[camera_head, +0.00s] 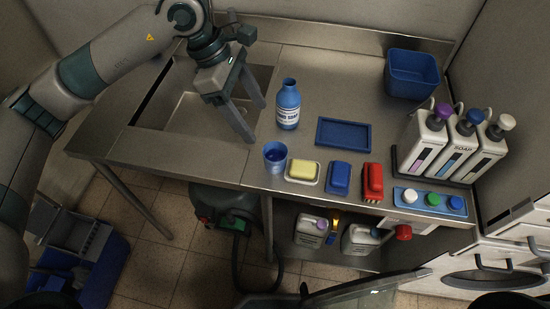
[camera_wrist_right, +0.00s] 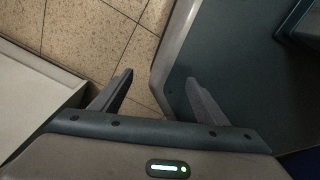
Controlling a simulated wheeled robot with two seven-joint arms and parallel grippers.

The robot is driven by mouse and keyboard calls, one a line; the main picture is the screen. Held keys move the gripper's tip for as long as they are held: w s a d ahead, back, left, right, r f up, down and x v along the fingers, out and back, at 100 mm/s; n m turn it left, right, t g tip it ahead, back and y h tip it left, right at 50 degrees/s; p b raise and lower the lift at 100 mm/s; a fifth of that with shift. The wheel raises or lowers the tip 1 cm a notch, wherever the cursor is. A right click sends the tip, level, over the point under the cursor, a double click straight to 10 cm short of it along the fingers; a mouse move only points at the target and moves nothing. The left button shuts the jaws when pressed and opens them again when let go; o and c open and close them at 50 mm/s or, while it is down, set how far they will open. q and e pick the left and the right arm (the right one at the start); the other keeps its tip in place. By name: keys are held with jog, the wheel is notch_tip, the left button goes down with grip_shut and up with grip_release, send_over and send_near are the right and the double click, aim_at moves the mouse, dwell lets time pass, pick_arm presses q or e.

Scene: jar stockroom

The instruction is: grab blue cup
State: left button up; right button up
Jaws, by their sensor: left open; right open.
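The blue cup (camera_head: 275,157) stands upright at the front edge of the steel counter, left of a yellow sponge or soap bar. My left gripper (camera_head: 256,122) is open and empty, its fingers pointing down over the right side of the sink, behind and left of the cup. It is apart from the cup. My right gripper (camera_wrist_right: 160,92) shows only in the right wrist view. It is open, with nothing between its fingers, above the tiled floor and beside a dark grey panel.
A blue soap bottle (camera_head: 288,106) stands behind the cup. Right of the cup are the yellow bar (camera_head: 303,170), a blue block (camera_head: 339,177) and a red brush (camera_head: 373,182). A blue tray (camera_head: 343,134), blue bin (camera_head: 411,74) and soap dispensers (camera_head: 456,145) stand farther right. The sink (camera_head: 185,105) is left.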

pick_arm(q)
jog(key=x, duration=0.6)
jog(key=shift+s+d+f+b, duration=0.1)
jog(key=shift+f+b, duration=0.2)
jog(key=shift+b, duration=0.1)
jog(key=shift+x, duration=0.95)
jog(key=shift+d+f, duration=0.1)
jog(key=shift+f, duration=0.15)
pick_arm(e)
jog(key=w+a, duration=0.1)
jog(key=w, duration=0.1)
jog(key=shift+w+a+f+t, duration=0.35)
jog(key=shift+w+t, duration=0.05)
pick_arm(q)
jog(key=shift+f, duration=0.1)
pick_arm(e)
jog(key=shift+s, duration=0.2)
